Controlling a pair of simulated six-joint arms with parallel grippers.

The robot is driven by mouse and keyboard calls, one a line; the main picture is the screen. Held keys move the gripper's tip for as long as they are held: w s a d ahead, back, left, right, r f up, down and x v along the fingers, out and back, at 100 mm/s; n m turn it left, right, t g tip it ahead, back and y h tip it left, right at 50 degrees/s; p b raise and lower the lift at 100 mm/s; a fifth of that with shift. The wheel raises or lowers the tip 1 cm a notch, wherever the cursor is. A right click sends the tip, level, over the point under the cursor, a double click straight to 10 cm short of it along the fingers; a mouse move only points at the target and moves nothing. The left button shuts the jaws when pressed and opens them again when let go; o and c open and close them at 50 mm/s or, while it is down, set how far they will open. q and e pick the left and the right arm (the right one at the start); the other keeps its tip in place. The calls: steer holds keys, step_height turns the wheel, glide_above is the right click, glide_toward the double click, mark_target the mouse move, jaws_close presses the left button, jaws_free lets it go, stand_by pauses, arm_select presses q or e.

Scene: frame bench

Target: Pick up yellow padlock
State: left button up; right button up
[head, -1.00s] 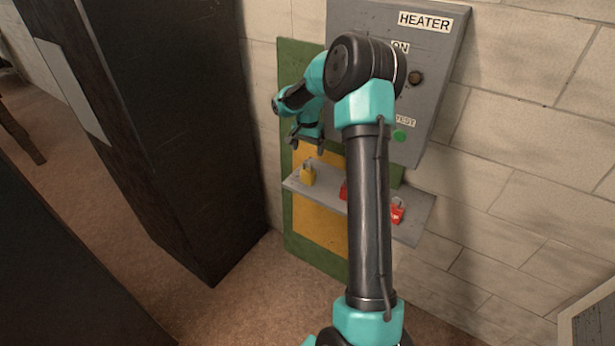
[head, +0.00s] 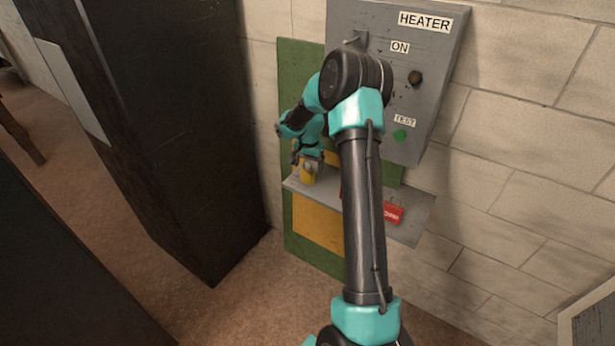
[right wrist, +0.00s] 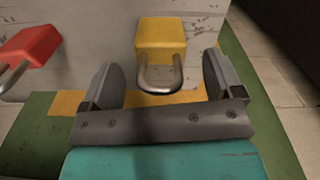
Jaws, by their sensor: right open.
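The yellow padlock (head: 307,175) sits on the left end of a grey shelf (head: 418,227) on the wall. It also shows in the right wrist view (right wrist: 161,42), with its metal shackle pointing toward my gripper. My right gripper (head: 308,163) is at the padlock from above. In the right wrist view its two fingers (right wrist: 160,85) are apart, one on each side of the shackle, with the yellow body just beyond the tips. I cannot tell whether a finger touches it. My left gripper is not in view.
A red padlock (head: 394,213) sits farther right on the shelf; another red one is mostly behind my arm. A grey heater panel (head: 440,60) hangs above. A dark cabinet (head: 180,130) stands to the left.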

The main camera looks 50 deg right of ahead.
steer(key=shift+f, duration=0.9)
steer(key=shift+c, duration=0.2)
steer(key=c, duration=1)
steer(key=shift+r, duration=0.1)
steer(key=shift+r, duration=0.35)
step_height(320, 180, up, 3)
steer(key=shift+f, duration=0.15)
steer(key=s+a, duration=0.3)
steer(key=a, duration=0.1)
steer(key=s+a+r, duration=0.1)
steer(key=s+a, duration=0.2)
steer(key=a, duration=0.1)
steer(key=s+a, duration=0.3)
steer(key=a, duration=0.2)
steer(key=shift+s+r, duration=0.25)
steer(key=shift+s, duration=0.05)
